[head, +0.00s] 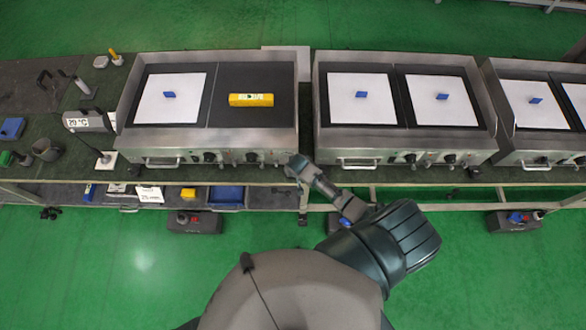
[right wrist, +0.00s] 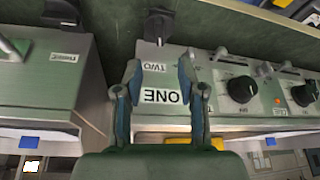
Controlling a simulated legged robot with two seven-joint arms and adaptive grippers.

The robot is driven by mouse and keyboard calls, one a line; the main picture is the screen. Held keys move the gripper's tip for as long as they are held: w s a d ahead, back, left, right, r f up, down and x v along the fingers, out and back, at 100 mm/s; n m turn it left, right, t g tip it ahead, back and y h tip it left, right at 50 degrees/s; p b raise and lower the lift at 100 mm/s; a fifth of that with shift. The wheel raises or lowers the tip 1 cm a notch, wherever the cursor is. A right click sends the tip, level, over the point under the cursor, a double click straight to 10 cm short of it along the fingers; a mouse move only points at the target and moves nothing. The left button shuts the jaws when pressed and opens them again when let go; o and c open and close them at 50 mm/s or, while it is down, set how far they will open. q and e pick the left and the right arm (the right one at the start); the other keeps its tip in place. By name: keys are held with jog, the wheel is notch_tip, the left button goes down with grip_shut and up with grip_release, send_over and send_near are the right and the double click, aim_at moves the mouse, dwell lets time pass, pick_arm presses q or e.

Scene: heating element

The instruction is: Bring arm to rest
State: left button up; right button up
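My right arm reaches from the bottom centre of the head view to the front of the left heating unit (head: 135,140). Its gripper (head: 298,166) is at the right end of that unit's front panel. In the right wrist view the two fingers of the right gripper (right wrist: 160,88) are apart, with nothing between them. I cannot tell whether the fingertips touch the panel. My left gripper is not in view.
A yellow block (head: 251,99) lies on the left unit's right plate. White sheets with blue pieces lie on the other plates. A middle unit (head: 358,146) and a right unit (head: 500,142) stand alongside. Black knobs (right wrist: 241,89) are right of the gripper. Green floor (head: 110,270) is clear in front.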

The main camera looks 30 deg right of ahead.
jog(key=shift+v, duration=0.8)
jog(key=s+f+n+g+b, duration=0.1)
jog(key=s+f+b, duration=0.1)
jog(key=s+f, duration=0.8)
jog(key=s+f+n+g+b, duration=0.1)
jog(key=s+f+n+b, duration=0.1)
jog(key=s+f, duration=0.8)
jog(key=s+a+f+n+b, duration=0.1)
jog(key=s+a+f, duration=0.1)
jog(key=s+f, duration=0.5)
jog(key=s+a+f+n+g+y+b, duration=0.1)
jog(key=s+f, duration=0.6)
jog(key=s, duration=0.7)
jog(key=shift+s+a+f+n+b, duration=0.35)
jog(key=shift+s+a+n, duration=0.05)
jog(key=shift+a, duration=0.1)
